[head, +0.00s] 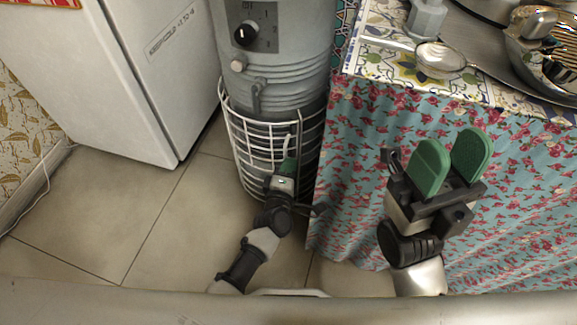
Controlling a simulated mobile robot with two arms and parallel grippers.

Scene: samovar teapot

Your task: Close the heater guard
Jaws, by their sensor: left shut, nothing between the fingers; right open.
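The grey cylindrical heater (277,70) stands upright at the centre of the head view. A white wire guard (247,144) wraps around its lower part. My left gripper (287,168) is shut at the front of the guard, beside a pale handle-like piece (289,142). I cannot tell whether it touches the wires. The gripper hides part of the guard's lower right, so the guard's latch or gap is not clear. My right gripper (450,162) is open and empty, with green finger pads, in front of the flowered cloth, well to the right of the guard.
A table with a teal floral cloth (365,150) stands close to the heater's right. On it are a spoon (440,57) and metal ware (545,50). A white fridge-like cabinet (135,70) stands at left. Tiled floor (120,215) is free at front left.

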